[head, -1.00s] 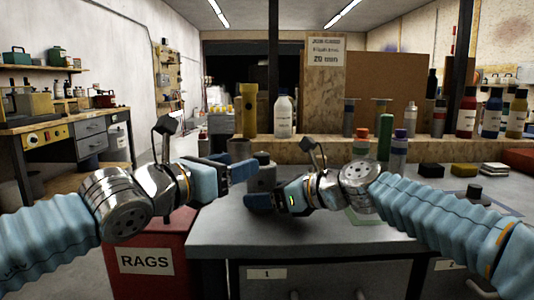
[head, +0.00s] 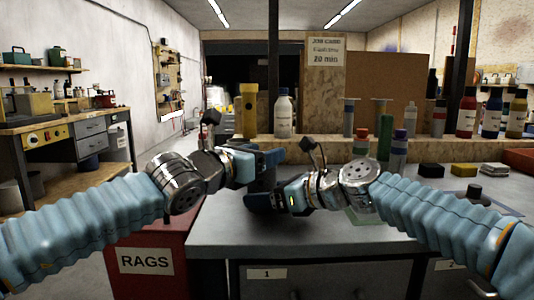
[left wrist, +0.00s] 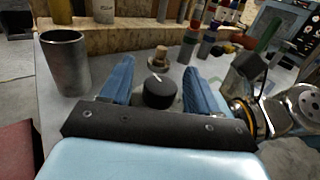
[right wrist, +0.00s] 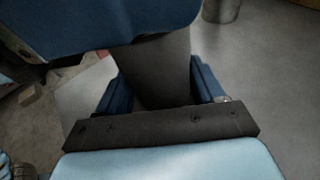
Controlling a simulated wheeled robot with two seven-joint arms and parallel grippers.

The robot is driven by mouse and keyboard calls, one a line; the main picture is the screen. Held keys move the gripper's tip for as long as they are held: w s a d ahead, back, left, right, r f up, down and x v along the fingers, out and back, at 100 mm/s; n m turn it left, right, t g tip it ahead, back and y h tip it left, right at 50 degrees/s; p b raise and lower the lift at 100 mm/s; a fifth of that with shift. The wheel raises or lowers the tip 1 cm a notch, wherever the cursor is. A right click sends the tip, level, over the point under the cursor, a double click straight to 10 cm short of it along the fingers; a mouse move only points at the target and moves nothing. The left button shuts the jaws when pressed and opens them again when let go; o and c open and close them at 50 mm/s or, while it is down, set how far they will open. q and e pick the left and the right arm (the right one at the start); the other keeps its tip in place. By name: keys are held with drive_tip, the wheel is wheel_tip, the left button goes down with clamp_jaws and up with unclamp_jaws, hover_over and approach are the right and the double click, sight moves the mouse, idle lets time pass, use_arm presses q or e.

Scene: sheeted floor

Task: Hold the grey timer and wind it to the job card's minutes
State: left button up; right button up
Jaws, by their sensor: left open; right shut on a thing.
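The grey timer (right wrist: 158,68) stands upright on the bench, between the fingers of my right gripper (head: 262,196), which is shut on its body. Its round black dial (left wrist: 160,92), with a white pointer mark, faces up in the left wrist view. My left gripper (head: 268,158) is open at the top of the timer, with a finger on either side of the dial and gaps showing. In the head view the left fingers hide most of the timer's top. The job card (head: 326,52) on the wooden post reads 20 min.
A metal cup (left wrist: 62,62) and a small brass-coloured knob piece (left wrist: 160,58) stand near the left gripper. Bottles (head: 284,112) line the back ledge. A red RAGS bin (head: 150,262) stands at the bench's left. The bench front is clear.

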use_arm(q)
drive_tip(key=shift+x, duration=0.85)
drive_tip(key=c, duration=1)
drive_tip(key=shift+o, duration=0.2)
drive_tip(key=shift+d+f+m+g+h, duration=0.4)
drive_tip(key=shift+d+f+g+h, duration=0.1)
drive_tip(key=shift+d+g+h, duration=0.1)
drive_tip(key=m+g+h, duration=0.3)
drive_tip(key=shift+s+a+r+g, duration=0.2)
drive_tip(key=shift+s+r+g, duration=0.1)
drive_tip(key=shift+r+g, duration=0.1)
drive_tip(key=m+g+h, duration=0.1)
drive_tip(key=m+g, duration=0.1)
drive_tip(key=g, duration=0.1)
drive_tip(key=m+g+h, duration=0.1)
drive_tip(key=m+g, duration=0.3)
drive_tip(key=g, duration=0.1)
drive_tip(key=shift+s+r+g+h, duration=0.15)
drive_tip(key=shift+s+g+h, duration=0.15)
drive_tip(key=shift+s+h, duration=0.1)
drive_tip(key=shift+m+g, duration=0.6)
drive_tip(key=shift+g, duration=0.2)
drive_tip(key=shift+s, duration=0.2)
